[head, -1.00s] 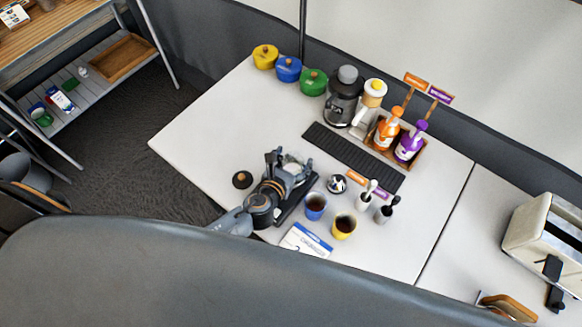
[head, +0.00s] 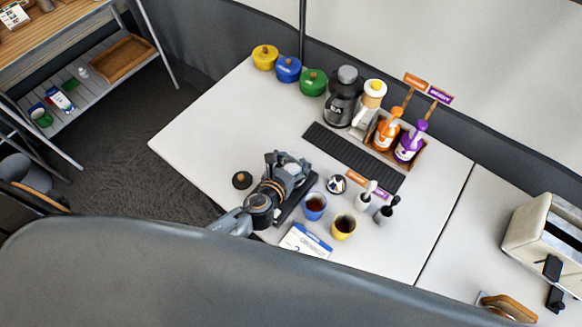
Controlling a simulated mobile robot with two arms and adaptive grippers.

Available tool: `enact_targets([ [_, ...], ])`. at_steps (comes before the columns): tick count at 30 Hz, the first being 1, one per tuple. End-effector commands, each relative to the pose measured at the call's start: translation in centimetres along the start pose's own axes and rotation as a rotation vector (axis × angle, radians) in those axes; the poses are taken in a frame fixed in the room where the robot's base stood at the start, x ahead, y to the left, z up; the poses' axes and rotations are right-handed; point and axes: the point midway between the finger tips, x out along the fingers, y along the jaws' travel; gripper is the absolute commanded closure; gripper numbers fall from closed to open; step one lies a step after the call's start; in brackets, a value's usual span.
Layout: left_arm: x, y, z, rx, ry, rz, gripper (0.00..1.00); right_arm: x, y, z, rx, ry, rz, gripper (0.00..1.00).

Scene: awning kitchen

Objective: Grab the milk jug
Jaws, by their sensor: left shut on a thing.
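My left gripper (head: 286,170) reaches in from the lower left over the white table. Its fingers are shut on a grey, glassy-looking thing, apparently the milk jug, at the black tray. The gripper hides most of this thing, so its shape and handle cannot be made out. I cannot tell whether it still rests on the tray or is raised. My right gripper is not in view.
Close to the right of my gripper stand a blue cup (head: 314,207), a yellow cup (head: 343,227) and a small round black-and-white thing (head: 336,184). A round dark lid-like thing (head: 242,180) lies left. The table's left part is clear.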

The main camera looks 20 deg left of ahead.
Motion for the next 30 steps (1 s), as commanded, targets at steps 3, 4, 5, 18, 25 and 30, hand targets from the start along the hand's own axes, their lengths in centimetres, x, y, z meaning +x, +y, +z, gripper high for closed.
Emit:
enact_targets([
  [3, 0.0, 0.1, -0.1, 0.002, 0.002, 0.002, 0.80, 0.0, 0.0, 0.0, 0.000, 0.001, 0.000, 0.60],
  [4, 0.0, 0.1, -0.1, 0.002, 0.002, 0.002, 0.80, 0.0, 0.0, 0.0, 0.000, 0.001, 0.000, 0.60],
  [5, 0.0, 0.1, -0.1, 0.002, 0.002, 0.002, 0.80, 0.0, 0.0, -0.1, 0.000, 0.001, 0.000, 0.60],
  [18, -0.7, 0.1, 1.8, 0.002, -0.002, 0.001, 0.80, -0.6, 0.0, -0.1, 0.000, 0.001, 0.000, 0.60],
  [25, -2.3, 0.1, 3.5, 0.000, -0.001, 0.000, 0.80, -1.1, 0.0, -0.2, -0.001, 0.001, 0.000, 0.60],
  [30, -4.4, -0.1, 4.6, 0.000, -0.001, -0.001, 0.80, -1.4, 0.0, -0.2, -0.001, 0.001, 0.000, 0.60],
])
